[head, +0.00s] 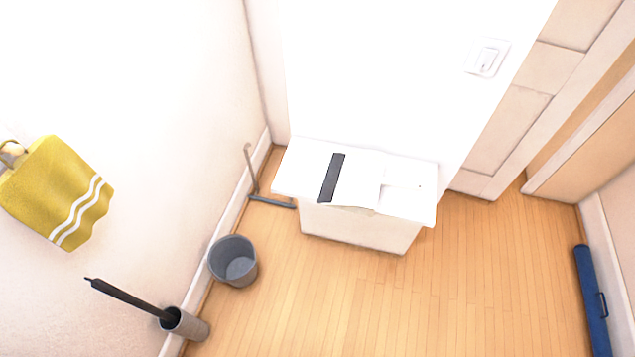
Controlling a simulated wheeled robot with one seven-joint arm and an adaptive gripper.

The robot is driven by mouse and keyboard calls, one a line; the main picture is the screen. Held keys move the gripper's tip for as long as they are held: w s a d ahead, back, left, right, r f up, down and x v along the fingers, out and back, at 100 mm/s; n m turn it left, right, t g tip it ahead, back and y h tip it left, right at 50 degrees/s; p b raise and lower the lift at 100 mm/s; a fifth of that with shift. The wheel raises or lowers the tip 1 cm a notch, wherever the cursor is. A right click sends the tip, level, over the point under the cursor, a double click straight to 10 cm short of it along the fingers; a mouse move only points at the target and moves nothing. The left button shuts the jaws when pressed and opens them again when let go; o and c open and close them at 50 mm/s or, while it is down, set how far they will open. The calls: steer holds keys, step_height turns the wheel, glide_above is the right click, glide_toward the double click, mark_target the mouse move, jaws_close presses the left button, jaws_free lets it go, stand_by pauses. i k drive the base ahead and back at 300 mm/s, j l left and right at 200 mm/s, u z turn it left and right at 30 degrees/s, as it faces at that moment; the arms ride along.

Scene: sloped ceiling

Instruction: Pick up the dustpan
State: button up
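I cannot make out a clear dustpan in the head view. A thin grey tool (254,172) with a long handle and a flat foot leans at the wall left of the white cabinet; I cannot tell whether it is a dustpan, a squeegee or a broom. A flat dark strip (331,178) lies on the white top (300,170) of the cabinet. Pale shapes beside it are washed out by the light. My gripper is not in view.
A grey bucket (233,262) and a toilet brush in a grey holder (187,324) stand along the left wall. A yellow towel (58,190) hangs there. A long blue object (592,300) is at the right wall. The wood floor (450,290) between is clear.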

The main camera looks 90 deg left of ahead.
mark_target(352, 181)
steer(key=u, duration=2.7)
steer(key=i+l+u, duration=0.3)
steer(key=i+u, duration=0.15)
steer(key=i+l+u, duration=0.45)
steer(key=k+j, duration=0.05)
